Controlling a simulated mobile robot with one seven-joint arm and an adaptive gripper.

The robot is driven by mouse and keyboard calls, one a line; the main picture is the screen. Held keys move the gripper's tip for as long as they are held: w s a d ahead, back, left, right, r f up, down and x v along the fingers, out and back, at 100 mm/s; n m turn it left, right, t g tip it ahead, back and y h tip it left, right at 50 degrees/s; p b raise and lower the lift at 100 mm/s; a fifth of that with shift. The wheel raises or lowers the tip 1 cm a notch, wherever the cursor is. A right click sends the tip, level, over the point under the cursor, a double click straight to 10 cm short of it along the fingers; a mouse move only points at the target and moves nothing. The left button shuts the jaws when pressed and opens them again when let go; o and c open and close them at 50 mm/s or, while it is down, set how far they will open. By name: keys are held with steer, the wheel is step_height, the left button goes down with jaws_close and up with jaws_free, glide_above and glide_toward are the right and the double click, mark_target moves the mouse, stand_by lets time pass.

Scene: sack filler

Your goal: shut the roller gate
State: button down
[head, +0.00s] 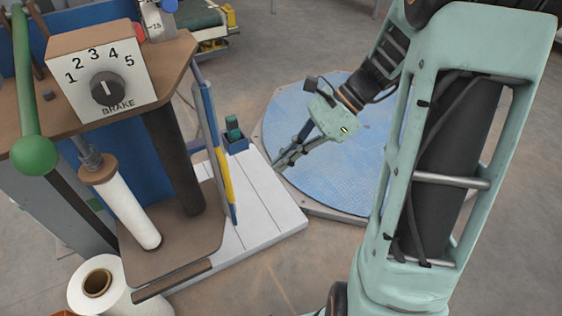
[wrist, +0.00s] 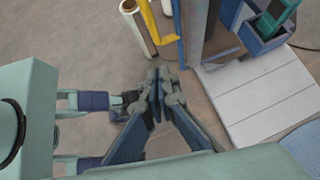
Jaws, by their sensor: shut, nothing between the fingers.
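The roller gate looks like the narrow upright blue panel with a yellow bar (head: 222,165), seen nearly edge-on at the right side of the film carriage. It stands out from the carriage, seemingly open, though its hinge is hard to make out. In the wrist view its yellow bar (wrist: 150,22) shows at the top, beside a white film roll (wrist: 137,27). My gripper (head: 280,163) is shut and empty, to the right of the gate and apart from it, pointing down and left. In the wrist view my fingertips (wrist: 158,84) are together below the gate, over floor.
The carriage has a brake dial (head: 107,88) and a white film roll (head: 128,208). A green-knobbed lever (head: 34,155) stands at left. A small blue holder (head: 235,140) sits beyond the gate. A blue round turntable (head: 330,150) lies under my arm. A loose roll (head: 125,290) stands in front.

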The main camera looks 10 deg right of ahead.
steer(key=a+f+b, duration=0.1)
steer(key=a+f, duration=0.3)
steer(key=a, duration=0.4)
steer(key=shift+s+a+f, duration=0.35)
steer(key=shift+a+f, duration=0.05)
